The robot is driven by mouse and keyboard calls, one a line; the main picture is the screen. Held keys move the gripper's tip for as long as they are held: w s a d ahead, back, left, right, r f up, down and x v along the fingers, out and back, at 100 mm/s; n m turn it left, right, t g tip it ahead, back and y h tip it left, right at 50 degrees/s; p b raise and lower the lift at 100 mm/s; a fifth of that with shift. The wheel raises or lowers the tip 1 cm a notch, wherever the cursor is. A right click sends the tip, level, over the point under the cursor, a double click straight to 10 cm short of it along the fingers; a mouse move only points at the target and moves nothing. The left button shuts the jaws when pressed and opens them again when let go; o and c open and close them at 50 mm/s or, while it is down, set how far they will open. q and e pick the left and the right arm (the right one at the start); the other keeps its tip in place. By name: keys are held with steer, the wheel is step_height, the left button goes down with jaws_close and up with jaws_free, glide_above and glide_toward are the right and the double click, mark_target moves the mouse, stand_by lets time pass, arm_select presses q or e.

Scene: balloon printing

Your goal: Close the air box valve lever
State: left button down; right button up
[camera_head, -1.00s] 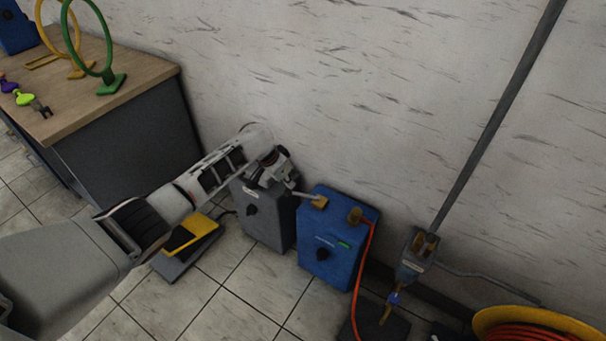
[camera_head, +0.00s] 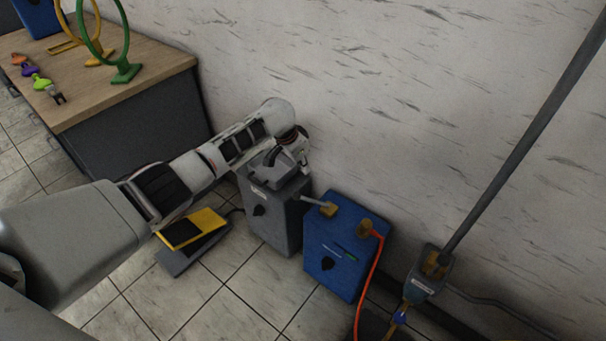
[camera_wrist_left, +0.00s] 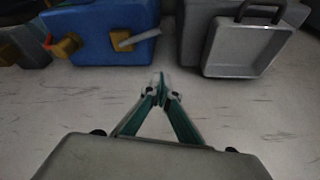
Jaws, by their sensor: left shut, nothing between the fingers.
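The blue air box (camera_head: 338,270) stands on the floor by the wall. Its grey valve lever (camera_head: 312,200) sticks out to the left from a brass fitting (camera_head: 329,209) on the box's top. In the left wrist view the lever (camera_wrist_left: 140,40) slants up to the right from its fitting (camera_wrist_left: 121,45). My left gripper (camera_head: 304,168) is above the grey box (camera_head: 262,212), behind and left of the lever and apart from it. In the left wrist view its fingertips (camera_wrist_left: 160,80) meet, with nothing between them. My right gripper is not in view.
An orange hose (camera_head: 370,285) leaves a second brass fitting on the blue box. A yellow-topped pedal (camera_head: 193,228) lies on the floor left of the grey box. A grey pole (camera_head: 520,150) stands at right. A wooden table (camera_head: 150,85) with rings is at upper left.

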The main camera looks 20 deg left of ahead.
mark_target(312, 200)
arm_select(q)
step_height(312, 200, down, 9)
steer(key=b, duration=0.3)
steer(key=shift+s+a, duration=0.25)
steer(key=shift+s, duration=0.2)
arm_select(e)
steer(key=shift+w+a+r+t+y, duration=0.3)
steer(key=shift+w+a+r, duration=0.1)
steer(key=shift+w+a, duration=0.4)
arm_select(q)
steer(key=shift+f, duration=0.1)
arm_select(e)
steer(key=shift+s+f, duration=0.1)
